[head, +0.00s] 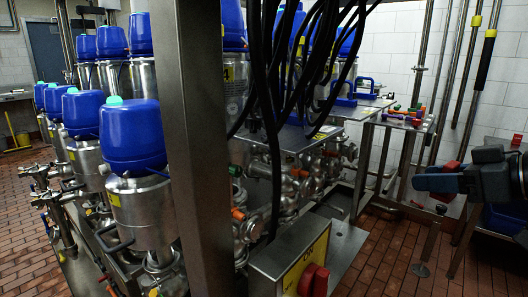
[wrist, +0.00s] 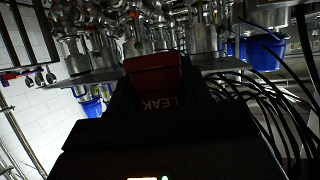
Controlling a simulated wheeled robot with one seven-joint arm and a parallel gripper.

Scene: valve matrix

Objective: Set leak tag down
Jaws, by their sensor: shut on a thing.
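The leak tag (wrist: 154,76) is a dark red piece with "LEAK" on it, upside down in the wrist view. It sits between the dark fingers of my gripper (wrist: 153,100), which is shut on it. In the head view my gripper (head: 422,182) is at the right, pointing left, held in the air over the tiled floor. Red patches show above and below its fingers there; I cannot tell which belong to the tag. The tag looks clear of any surface.
Steel valves with blue domes (head: 133,133) fill the left and middle. A steel post (head: 204,150) and hanging black cables (head: 268,90) stand in front. A small steel stand (head: 408,124) holds several coloured pieces. A yellow box with a red knob (head: 314,280) is at the front.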

